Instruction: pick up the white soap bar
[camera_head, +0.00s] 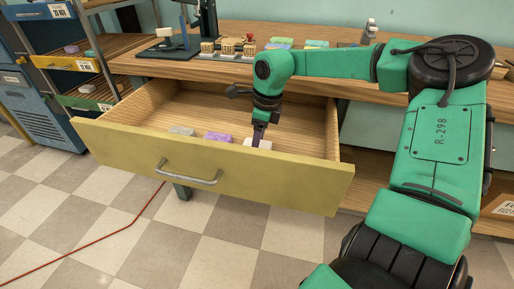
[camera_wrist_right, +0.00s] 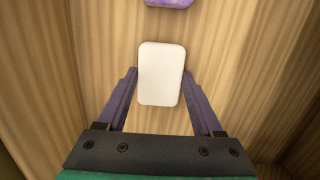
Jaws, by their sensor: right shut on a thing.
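The white soap bar (camera_head: 249,142) is in the open wooden drawer (camera_head: 215,176), toward its right side. In the right wrist view the white soap bar (camera_wrist_right: 161,73) is a rounded rectangle between two purple fingers. My right gripper (camera_head: 258,143) reaches down into the drawer. In the right wrist view the right gripper (camera_wrist_right: 160,78) is shut on the white soap bar, with a fingertip at each long side. I cannot tell whether the bar is clear of the drawer floor. My left gripper is not in view.
A purple bar (camera_head: 217,138) and a grey-green bar (camera_head: 182,131) lie to the left in the drawer. The drawer's yellow front has a metal handle (camera_head: 190,177). The bench top (camera_head: 330,76) behind holds several soap bars and a stand. Shelves (camera_head: 84,66) stand at the left.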

